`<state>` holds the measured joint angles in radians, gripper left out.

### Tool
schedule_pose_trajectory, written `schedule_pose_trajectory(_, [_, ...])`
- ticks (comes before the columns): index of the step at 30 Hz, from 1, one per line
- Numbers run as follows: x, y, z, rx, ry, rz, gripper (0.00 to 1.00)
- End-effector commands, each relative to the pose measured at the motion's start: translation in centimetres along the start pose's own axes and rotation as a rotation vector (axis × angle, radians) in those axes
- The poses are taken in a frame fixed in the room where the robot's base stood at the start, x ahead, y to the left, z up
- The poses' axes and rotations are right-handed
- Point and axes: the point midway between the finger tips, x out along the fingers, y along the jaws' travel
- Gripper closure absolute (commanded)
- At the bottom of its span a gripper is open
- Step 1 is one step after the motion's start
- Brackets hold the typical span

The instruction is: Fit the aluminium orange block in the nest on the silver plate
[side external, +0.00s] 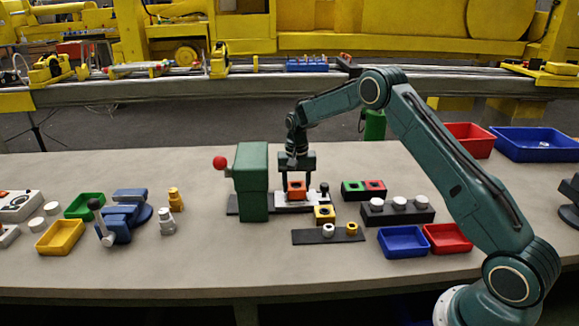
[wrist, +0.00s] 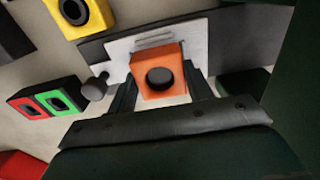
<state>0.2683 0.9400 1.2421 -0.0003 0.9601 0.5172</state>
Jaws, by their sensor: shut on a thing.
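The orange block (side external: 296,190) has a dark round hole in its top and sits between the fingers of my gripper (side external: 297,184). In the wrist view the orange block (wrist: 158,72) shows between both fingers of my gripper (wrist: 160,85), which is shut on it. The silver plate (side external: 318,198) lies on a dark base beside the green press; it also shows behind the block in the wrist view (wrist: 185,38). The block is over or on the plate; I cannot tell whether it touches. The nest is hidden beneath the block.
The green press (side external: 252,180) with a red knob stands just left of my gripper. A yellow block (side external: 324,213) is in front. Green and red blocks (side external: 363,187) and a dark rack with white knobs (side external: 397,211) are to the right. Blue and red trays (side external: 403,241) lie front right.

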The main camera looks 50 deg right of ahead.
Motion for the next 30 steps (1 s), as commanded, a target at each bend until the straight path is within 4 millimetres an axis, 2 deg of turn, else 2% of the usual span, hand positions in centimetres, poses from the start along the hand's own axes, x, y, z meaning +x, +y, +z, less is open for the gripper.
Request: schedule_pose_trajectory(30, [0.56,-0.03,-0.04,0.0,0.001,-0.001,0.71])
